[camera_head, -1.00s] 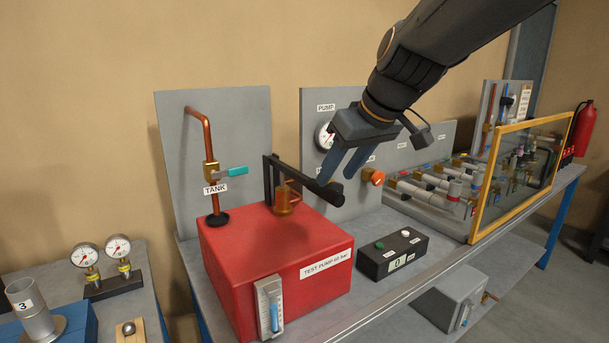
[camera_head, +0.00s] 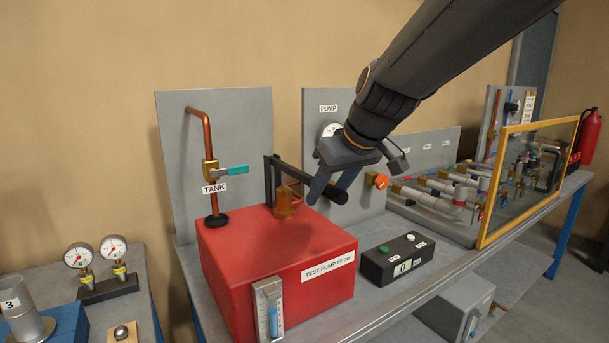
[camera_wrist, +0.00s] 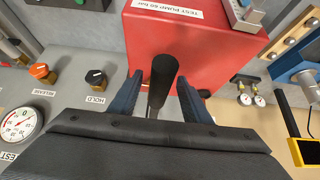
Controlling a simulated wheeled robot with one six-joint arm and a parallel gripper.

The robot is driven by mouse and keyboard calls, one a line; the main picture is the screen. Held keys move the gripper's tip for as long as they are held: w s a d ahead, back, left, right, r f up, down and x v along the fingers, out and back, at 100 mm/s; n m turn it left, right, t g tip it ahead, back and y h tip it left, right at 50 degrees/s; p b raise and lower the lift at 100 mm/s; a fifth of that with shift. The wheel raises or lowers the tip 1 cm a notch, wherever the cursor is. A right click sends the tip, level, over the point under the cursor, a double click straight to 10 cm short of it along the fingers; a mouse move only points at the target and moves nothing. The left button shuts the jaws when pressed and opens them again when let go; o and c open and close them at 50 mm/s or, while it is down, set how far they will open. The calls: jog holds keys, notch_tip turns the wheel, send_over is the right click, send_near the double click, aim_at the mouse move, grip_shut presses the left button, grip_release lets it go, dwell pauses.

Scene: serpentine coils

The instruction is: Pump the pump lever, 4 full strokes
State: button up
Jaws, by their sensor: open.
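The red test pump box (camera_head: 270,265) stands on the bench, with a brass pump cylinder (camera_head: 285,200) on top. The dark pump lever (camera_head: 298,174) runs from its upright post toward the right, sloping slightly down to a thick black grip. In the wrist view the lever's grip (camera_wrist: 163,75) lies between my two blue fingers, with a gap on each side. My gripper (camera_head: 332,187) is open around the grip end and reaches down from the upper right. It also shows in the wrist view (camera_wrist: 162,90). The far side of the grip is partly hidden by my fingers.
A tank pipe with a teal valve handle (camera_head: 232,170) stands behind the box. A black counter box (camera_head: 398,258) reading 0 sits right of the pump. An orange knob (camera_head: 376,180) and a pressure gauge (camera_wrist: 20,124) are close to my gripper. A yellow-framed clear panel (camera_head: 527,180) stands farther right.

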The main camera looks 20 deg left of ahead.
jog(key=c, duration=1.1)
jog(key=shift+o, duration=0.2)
jog(key=shift+g+h, duration=0.6)
jog(key=shift+h, duration=0.2)
jog(key=r+p, duration=0.2)
jog(key=p, duration=0.3)
jog(key=r+p, duration=0.3)
jog(key=p, duration=0.3)
jog(key=shift+w+a+r, duration=0.2)
jog(key=shift+g+h, duration=0.7)
jog(key=shift+h, duration=0.1)
jog(key=r, duration=0.1)
jog(key=r+p, duration=0.1)
jog(key=r, duration=0.1)
jog(key=w+a+r+p, duration=0.1)
jog(key=shift+r, duration=0.3)
jog(key=shift+g+h, duration=0.8)
jog(key=shift+h, duration=0.1)
jog(key=shift+w+a+r, duration=0.2)
jog(key=shift+a+r, duration=0.1)
jog(key=shift+r, duration=0.45)
jog(key=shift+w+a+r, duration=0.25)
jog(key=shift+r, duration=0.45)
jog(key=shift+w+a+r, duration=0.2)
jog(key=shift+a+r, duration=0.1)
jog(key=shift+r, duration=0.45)
